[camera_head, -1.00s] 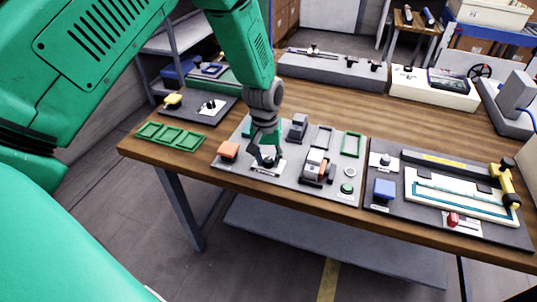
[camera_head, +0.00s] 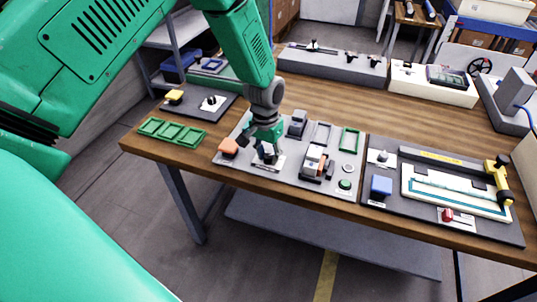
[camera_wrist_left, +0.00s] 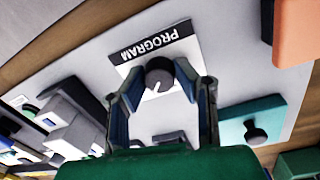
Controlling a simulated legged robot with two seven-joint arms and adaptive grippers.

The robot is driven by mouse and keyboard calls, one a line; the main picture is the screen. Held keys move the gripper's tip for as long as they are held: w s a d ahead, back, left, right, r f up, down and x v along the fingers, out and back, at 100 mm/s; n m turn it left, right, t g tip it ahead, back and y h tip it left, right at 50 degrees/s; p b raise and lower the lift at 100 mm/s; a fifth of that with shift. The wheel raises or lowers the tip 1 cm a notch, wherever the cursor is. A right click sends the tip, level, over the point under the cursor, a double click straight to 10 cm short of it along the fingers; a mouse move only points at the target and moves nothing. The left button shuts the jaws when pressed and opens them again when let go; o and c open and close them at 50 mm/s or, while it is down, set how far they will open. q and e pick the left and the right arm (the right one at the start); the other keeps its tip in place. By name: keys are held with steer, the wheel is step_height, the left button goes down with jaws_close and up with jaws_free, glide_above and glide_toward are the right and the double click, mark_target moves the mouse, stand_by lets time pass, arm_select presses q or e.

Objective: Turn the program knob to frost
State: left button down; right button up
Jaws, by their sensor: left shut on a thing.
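The program knob (camera_wrist_left: 159,74) is a dark round knob with a white pointer line, on a white plate with a black "PROGRAM" label (camera_wrist_left: 152,47). The label appears upside down in the left wrist view, and the knob's line points toward the bottom of that picture. My left gripper (camera_wrist_left: 160,78) has its two fingers on either side of the knob, shut on it. In the head view my left gripper (camera_head: 266,153) reaches down to the grey panel (camera_head: 252,178) and largely hides the knob. No frost mark is legible. My right gripper is out of view.
An orange block (camera_head: 228,146) sits close left of the gripper. A grey block (camera_head: 297,124) and a green button (camera_head: 345,184) are to the right. A green tray (camera_head: 172,133) lies at the table's left corner. Bare wood (camera_head: 320,100) lies behind the panel.

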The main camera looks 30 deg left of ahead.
arm_select(q)
steer(key=shift+w+r, duration=0.15)
steer(key=shift+w, duration=0.2)
steer(key=c, duration=1.3)
jaws_free()
steer(key=shift+o, duration=0.2)
steer(key=shift+s, duration=0.1)
steer(key=shift+a+r, duration=0.1)
steer(key=shift+r, duration=0.1)
step_height(320, 180, up, 11)
steer(key=shift+a, duration=0.25)
